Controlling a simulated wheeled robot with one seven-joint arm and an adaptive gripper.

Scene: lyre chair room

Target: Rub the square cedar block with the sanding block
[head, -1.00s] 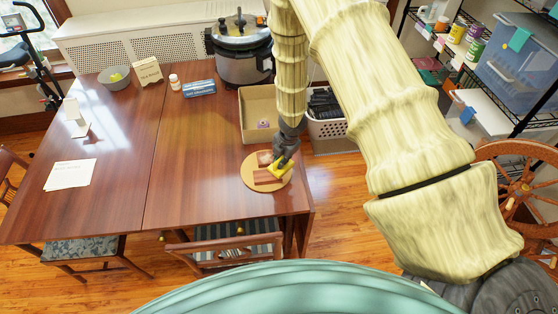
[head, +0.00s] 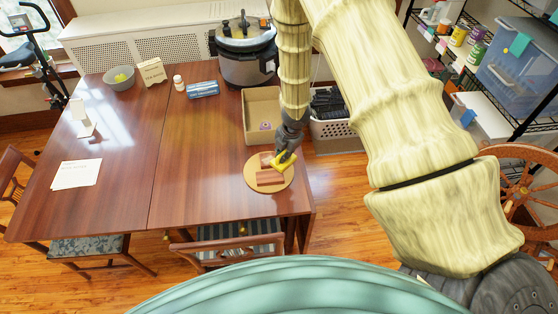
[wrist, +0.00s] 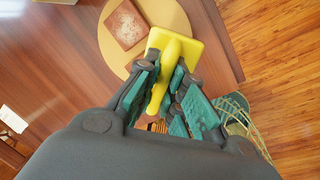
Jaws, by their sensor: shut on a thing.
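My gripper (head: 287,147) is shut on the handle of the yellow sanding block (head: 284,161), which also shows in the wrist view (wrist: 190,48). The sanding block is over the right part of a round tan board (head: 249,180). Two reddish-brown wooden blocks lie on the board: one at the back (head: 265,159), partly behind the sanding block, and one nearer the front (head: 268,180). The wrist view shows a square reddish-brown cedar block (wrist: 124,26) left of the sanding block. I cannot tell whether the sanding block touches either one.
The board lies near the right edge of the brown table (head: 190,160). An open cardboard box (head: 259,103) and a pressure cooker (head: 245,62) stand behind it. A chair (head: 235,240) stands at the front edge. The table's middle is clear.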

